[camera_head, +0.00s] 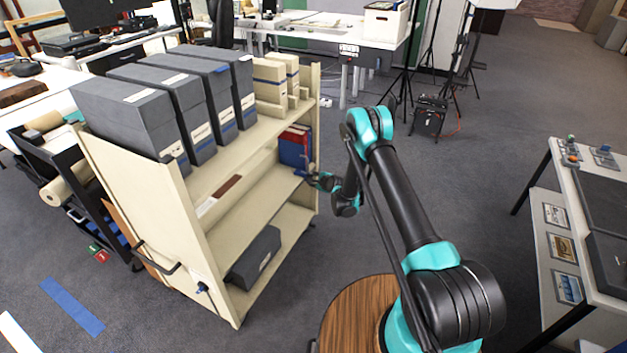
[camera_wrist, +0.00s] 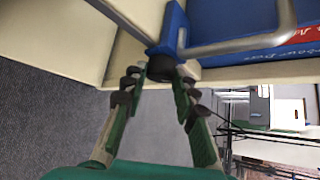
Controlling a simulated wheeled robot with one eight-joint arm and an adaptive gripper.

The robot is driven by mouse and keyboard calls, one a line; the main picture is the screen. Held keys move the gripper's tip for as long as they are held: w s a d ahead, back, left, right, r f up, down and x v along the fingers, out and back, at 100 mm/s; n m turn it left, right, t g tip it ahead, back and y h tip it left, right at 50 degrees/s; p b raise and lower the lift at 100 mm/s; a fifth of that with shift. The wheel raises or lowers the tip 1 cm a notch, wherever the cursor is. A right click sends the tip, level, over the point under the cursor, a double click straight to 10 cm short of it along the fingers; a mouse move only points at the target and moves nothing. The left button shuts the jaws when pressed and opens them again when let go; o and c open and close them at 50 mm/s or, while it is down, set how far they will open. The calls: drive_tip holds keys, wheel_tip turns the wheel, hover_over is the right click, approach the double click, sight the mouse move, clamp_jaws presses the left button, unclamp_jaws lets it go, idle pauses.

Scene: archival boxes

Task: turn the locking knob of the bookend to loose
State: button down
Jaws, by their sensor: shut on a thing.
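The bookend (camera_wrist: 240,44) shows in the wrist view as a bent grey metal bar against the blue book. Its locking knob (camera_wrist: 160,67) is a dark round piece at the shelf's edge, between my fingertips. My gripper (camera_wrist: 158,76) is shut on the knob, one finger on each side. In the head view my gripper (camera_head: 311,178) is at the right end of the cart's middle shelf, below the books. The knob is too small to make out there, and its setting cannot be read in either view.
Blue and red books (camera_head: 294,148) stand at the right end of the middle shelf of the cream cart (camera_head: 110,190). Open floor lies right of the cart, before a table (camera_head: 555,215).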

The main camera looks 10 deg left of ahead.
drive_tip(key=shift+t, duration=0.3)
idle(0.4)
drive_tip(key=c, duration=1.2)
unclamp_jaws()
wheel_tip(320, 180, up, 10)
drive_tip(key=shift+f, duration=0.1)
